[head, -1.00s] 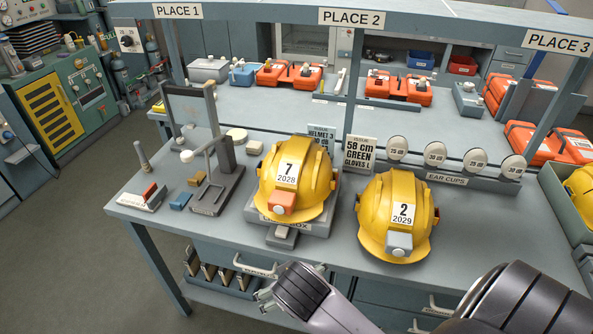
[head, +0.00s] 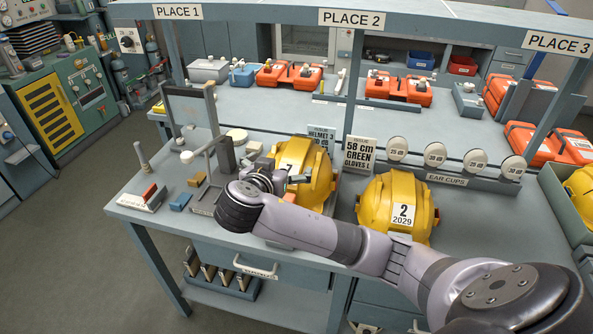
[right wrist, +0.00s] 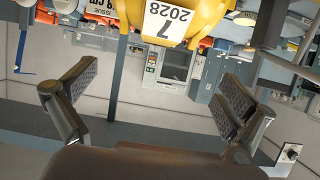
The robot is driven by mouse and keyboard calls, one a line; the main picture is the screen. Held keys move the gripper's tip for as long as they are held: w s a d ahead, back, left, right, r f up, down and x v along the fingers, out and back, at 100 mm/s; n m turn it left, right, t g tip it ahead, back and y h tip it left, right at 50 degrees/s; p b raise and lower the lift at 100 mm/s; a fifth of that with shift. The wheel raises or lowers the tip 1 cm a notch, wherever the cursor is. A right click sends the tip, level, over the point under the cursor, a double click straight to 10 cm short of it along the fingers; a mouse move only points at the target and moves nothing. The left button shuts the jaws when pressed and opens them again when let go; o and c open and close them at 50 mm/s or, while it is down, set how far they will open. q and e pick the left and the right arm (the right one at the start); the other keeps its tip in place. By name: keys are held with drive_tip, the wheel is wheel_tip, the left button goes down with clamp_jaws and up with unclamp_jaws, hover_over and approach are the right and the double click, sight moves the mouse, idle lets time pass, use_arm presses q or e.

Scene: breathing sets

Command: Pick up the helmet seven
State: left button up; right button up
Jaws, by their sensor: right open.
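The yellow helmet seven (head: 318,182) rests on a stand on the bench, left of the yellow helmet two (head: 392,203). My right arm crosses in front of helmet seven and hides its lower front and part of its label. My right gripper (head: 280,177) is at the left front of helmet seven in the head view. In the right wrist view its two fingers (right wrist: 157,88) are spread wide with nothing between them. Helmet seven (right wrist: 205,18) shows upside down at the top of that view, beyond the fingertips, with its label 7 2028. My left gripper is not in view.
A grey metal stand (head: 225,160) and small blocks stand left of helmet seven, close to my gripper. Label cards (head: 358,153) and a row of ear cups (head: 435,154) stand behind the helmets. A shelf beam (head: 430,22) with place signs runs above.

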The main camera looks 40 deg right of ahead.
sight(294, 155)
drive_tip(key=p+x, duration=0.1)
drive_tip(key=x, duration=0.5)
drive_tip(key=shift+w+d+p, duration=0.15)
drive_tip(key=shift+d+p, duration=0.1)
drive_tip(key=shift+p, duration=0.3)
drive_tip(key=p+x, duration=0.2)
drive_tip(key=x, duration=0.1)
drive_tip(key=shift+w+d+f, duration=0.1)
drive_tip(key=shift+d+f, duration=0.1)
drive_tip(key=shift+w+d+f, duration=0.25)
drive_tip(key=shift+d+f, duration=0.1)
drive_tip(key=shift+a, duration=0.1)
drive_tip(key=shift+c, duration=0.6)
